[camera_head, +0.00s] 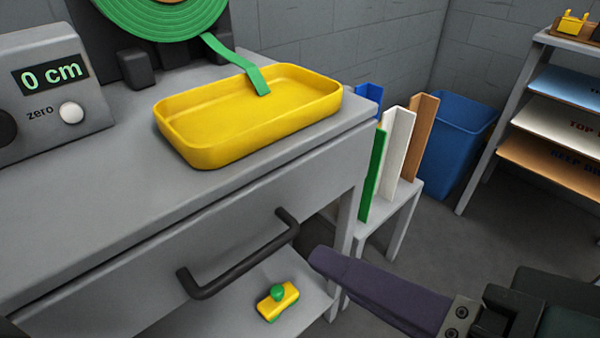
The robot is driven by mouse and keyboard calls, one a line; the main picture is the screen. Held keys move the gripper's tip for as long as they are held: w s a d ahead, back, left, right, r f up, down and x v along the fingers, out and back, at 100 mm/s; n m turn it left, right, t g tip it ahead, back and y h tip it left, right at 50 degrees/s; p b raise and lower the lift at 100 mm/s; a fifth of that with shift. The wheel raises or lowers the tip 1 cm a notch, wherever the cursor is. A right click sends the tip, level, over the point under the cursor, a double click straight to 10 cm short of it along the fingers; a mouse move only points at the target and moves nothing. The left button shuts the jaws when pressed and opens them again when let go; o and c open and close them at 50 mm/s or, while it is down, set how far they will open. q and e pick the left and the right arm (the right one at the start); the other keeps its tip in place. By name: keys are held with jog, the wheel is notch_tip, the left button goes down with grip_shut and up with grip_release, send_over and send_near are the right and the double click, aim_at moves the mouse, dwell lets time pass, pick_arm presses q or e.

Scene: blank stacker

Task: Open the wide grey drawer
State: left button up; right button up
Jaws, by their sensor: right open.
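The wide grey drawer (165,250) is under the grey bench top, and its front looks flush with the bench, so it appears closed. Its black bar handle (240,264) runs along the front. My right gripper (328,266) comes in from the lower right. Its purple finger points left toward the handle's right end, with a visible gap between them in the picture. The gripper is open and holds nothing that I can see; a second finger cannot be made out. My left gripper is not in view.
A yellow tray (190,152) stands on the bench beside a "0 cm" gauge (50,95) and a green roll (165,18). A yellow-green block (278,302) lies on the lower shelf. Upright profiles (396,145) on a stand, a blue bin (462,135) and a rack (490,140) are right.

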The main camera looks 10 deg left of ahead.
aim_at(258, 262)
jog(key=w+a+f+m+t+y+b, duration=0.2)
jog(key=a+f+m+y+b, duration=0.15)
jog(key=f+b, duration=0.6)
jog(key=shift+m+h, duration=0.25)
jog(key=shift+m, duration=0.2)
jog(key=b+x, duration=0.3)
jog(key=x, duration=0.6)
jog(key=shift+a+b, duration=0.35)
jog(key=shift+a, duration=0.05)
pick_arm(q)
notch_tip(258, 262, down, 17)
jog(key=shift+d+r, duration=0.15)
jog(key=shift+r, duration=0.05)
pick_arm(e)
jog(key=shift+c, duration=0.3)
jog(key=c, duration=0.3)
grip_shut()
